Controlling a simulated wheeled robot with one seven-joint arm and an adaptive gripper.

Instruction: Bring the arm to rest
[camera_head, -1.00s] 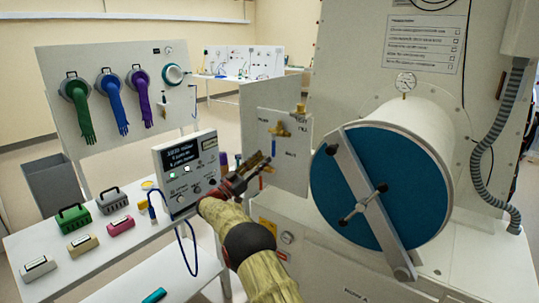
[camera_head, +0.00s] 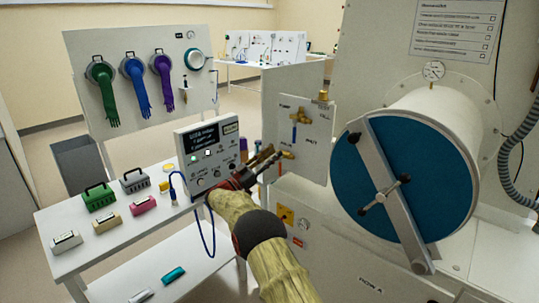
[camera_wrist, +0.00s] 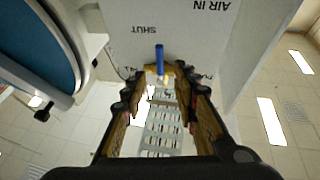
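My arm reaches from the bottom of the head view towards the valve panel. My gripper (camera_head: 268,160) is in front of the panel's lower left part, beside the grey meter box (camera_head: 208,155). In the wrist view my gripper (camera_wrist: 161,100) has its two fingers spread apart, with no object visibly held between them. The white valve panel (camera_head: 313,150) carries brass fittings and a blue handle (camera_head: 294,133). In the wrist view the blue handle (camera_wrist: 160,60) stands beyond the fingertips, apart from them as far as I can tell.
The chamber with the blue round door (camera_head: 360,215) and its bar is close on the right. A white table (camera_head: 90,250) with several small cases stands left. A glove board (camera_head: 130,80) is behind it. Open floor shows between this board and the far table.

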